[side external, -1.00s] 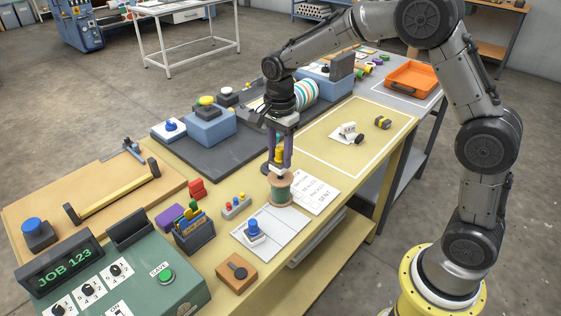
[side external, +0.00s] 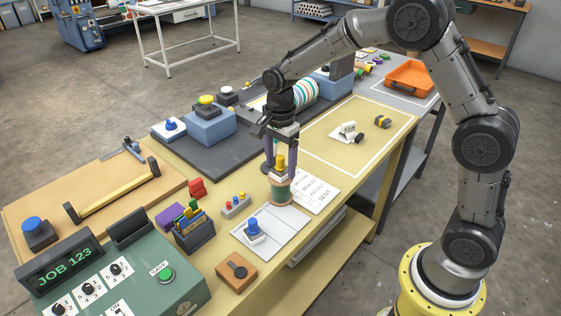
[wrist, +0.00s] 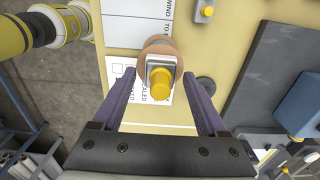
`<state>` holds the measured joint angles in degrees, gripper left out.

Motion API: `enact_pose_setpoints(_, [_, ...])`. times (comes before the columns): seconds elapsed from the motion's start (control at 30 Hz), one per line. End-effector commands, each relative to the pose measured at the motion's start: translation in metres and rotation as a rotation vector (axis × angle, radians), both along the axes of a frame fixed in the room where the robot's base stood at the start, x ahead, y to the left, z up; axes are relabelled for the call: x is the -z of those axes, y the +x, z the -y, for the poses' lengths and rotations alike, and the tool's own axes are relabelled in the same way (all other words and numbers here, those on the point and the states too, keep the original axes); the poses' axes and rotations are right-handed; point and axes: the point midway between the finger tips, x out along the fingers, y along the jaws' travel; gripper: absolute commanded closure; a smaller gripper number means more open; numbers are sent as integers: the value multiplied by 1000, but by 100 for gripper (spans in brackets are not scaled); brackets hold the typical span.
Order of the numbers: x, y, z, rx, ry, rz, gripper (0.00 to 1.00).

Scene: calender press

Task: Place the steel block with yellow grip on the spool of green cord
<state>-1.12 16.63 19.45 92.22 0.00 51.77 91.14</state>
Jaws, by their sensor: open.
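The steel block with yellow grip (wrist: 160,80) sits on top of the spool of green cord (side external: 280,193), yellow grip upward. In the wrist view the spool's tan top flange (wrist: 159,46) shows around part of the block. My gripper (side external: 281,174) points down over the spool. In the wrist view its purple fingers (wrist: 162,110) are spread on both sides of the block, with gaps between them and it. The block looks upright. The cord is mostly hidden in the wrist view.
A white card (side external: 318,190) lies right of the spool, and a white sheet with a blue-knobbed block (side external: 254,231) lies in front. A small button box (side external: 236,206) stands to the left. The outlined yellow mat area (side external: 345,150) behind is mostly clear.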

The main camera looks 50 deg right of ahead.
Motion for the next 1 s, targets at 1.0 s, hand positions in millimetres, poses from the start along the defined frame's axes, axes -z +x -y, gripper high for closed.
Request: enact_pose_setpoints(1.0, [-124, 0, 0, 0, 0, 1, 25])
